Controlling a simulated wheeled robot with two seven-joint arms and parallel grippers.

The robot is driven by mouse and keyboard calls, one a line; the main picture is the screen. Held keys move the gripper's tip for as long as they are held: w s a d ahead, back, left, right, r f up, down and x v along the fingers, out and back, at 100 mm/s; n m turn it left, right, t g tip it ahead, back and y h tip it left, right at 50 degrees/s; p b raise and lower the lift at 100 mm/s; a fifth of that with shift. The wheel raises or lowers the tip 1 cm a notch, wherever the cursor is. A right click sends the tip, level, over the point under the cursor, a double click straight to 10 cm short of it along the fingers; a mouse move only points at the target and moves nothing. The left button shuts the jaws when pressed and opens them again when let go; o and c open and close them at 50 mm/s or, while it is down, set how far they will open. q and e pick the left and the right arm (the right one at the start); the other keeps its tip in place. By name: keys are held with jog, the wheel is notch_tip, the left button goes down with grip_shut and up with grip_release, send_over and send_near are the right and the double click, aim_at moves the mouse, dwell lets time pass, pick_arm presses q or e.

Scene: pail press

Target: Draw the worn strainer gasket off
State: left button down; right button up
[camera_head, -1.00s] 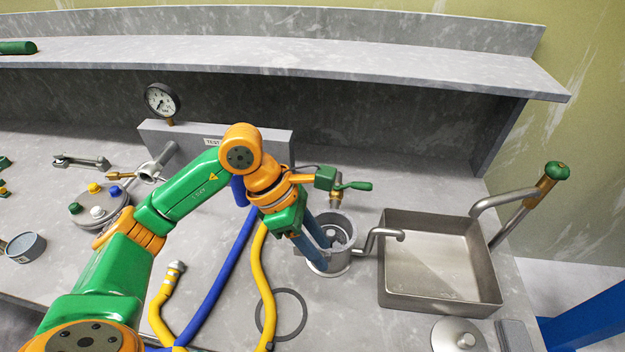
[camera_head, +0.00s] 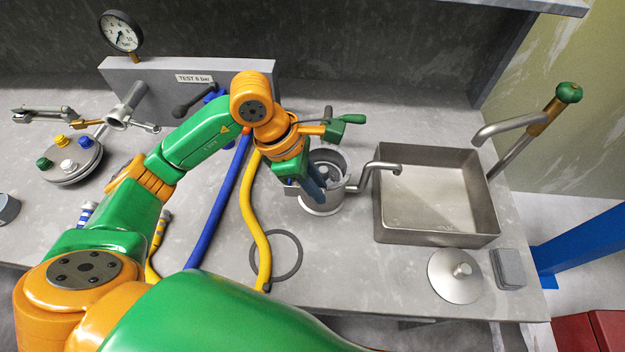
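A grey metal cylindrical strainer pot (camera_head: 322,204) stands on the bench left of the square basin, with a bent spout pipe on its right. My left gripper (camera_head: 314,188) points down at the pot's open top, its blue-grey fingers at the left part of the opening. The gripper hides part of the pot's inside, and I cannot tell whether the fingers hold anything. I cannot make out a gasket inside the pot. A thin dark ring (camera_head: 298,250) lies flat on the bench in front of the pot, partly under the yellow hose. My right gripper is not in view.
A square metal basin (camera_head: 388,228) stands right of the pot. A round lid (camera_head: 448,284) and a grey block (camera_head: 508,268) lie in front of it. Blue (camera_head: 222,212) and yellow (camera_head: 247,205) hoses cross the bench on the left. A gauge (camera_head: 121,32) stands behind.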

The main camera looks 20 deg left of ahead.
pick_arm(q)
jog(key=shift+s, duration=0.1)
jog(key=shift+d+r+p, duration=0.1)
jog(key=shift+r+p, duration=0.2)
jog(key=shift+r, duration=0.35)
notch_tip(320, 180, up, 3)
jog(key=shift+r+p, duration=0.2)
jog(key=shift+p, duration=0.85)
